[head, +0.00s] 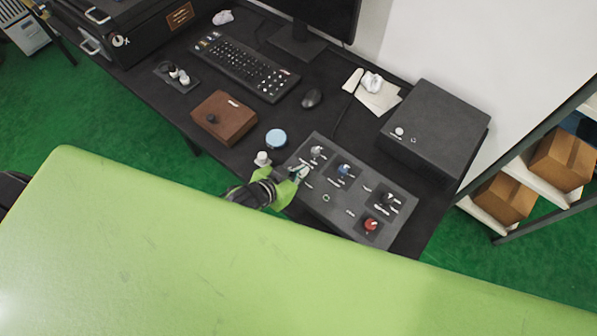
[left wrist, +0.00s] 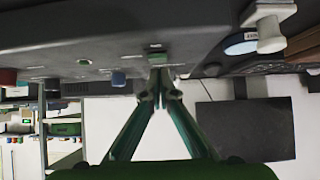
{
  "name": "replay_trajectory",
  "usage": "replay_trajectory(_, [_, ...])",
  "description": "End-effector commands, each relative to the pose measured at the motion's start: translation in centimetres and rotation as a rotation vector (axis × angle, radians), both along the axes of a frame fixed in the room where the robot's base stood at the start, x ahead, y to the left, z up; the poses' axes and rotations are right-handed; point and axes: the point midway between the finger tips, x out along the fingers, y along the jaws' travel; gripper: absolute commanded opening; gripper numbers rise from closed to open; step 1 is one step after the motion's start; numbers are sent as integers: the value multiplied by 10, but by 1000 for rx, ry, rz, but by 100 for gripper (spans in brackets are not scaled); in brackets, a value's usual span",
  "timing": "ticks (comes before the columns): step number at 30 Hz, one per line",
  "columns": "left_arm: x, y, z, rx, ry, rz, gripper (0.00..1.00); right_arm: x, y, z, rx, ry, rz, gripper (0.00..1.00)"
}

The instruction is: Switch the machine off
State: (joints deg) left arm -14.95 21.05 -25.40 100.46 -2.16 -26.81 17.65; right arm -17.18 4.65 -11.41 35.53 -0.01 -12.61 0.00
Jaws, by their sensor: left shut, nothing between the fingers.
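The machine's grey control panel (head: 337,205) lies on the black desk, with several knobs and switches on it. A red knob (head: 371,224), a blue knob (head: 344,170), a black knob (head: 388,203) and a grey knob (head: 317,152) stand out. My left gripper (head: 299,172) is shut and empty, its tips at the panel's left part. In the left wrist view, the closed fingertips (left wrist: 158,76) are just by a small green button (left wrist: 157,57); I cannot tell whether they touch it. The red knob (left wrist: 8,77) and blue knob (left wrist: 118,79) also show there. My right gripper is not in view.
A white knob (head: 262,158) and a blue disc (head: 276,138) are just left of the panel. A brown box (head: 224,118), keyboard (head: 246,67) and mouse (head: 312,98) lie farther back. A dark box (head: 435,125) stands behind the panel's right side.

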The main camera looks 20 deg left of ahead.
Motion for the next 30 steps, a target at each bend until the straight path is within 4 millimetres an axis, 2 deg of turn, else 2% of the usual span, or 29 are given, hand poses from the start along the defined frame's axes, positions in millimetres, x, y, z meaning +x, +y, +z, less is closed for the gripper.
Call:
replay_trajectory(10, [1, 0, 6, 0, 0, 0, 0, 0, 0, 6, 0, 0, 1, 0])
replay_trajectory(20, [11, 4, 49, -1, -1, 2, 0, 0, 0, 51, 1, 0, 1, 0])
replay_trajectory(22, [3, 7, 48, 0, 0, 0, 0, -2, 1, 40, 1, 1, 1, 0])
replay_trajectory(30, [-26, 17, 86, 0, 0, 0, 0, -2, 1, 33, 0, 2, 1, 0])
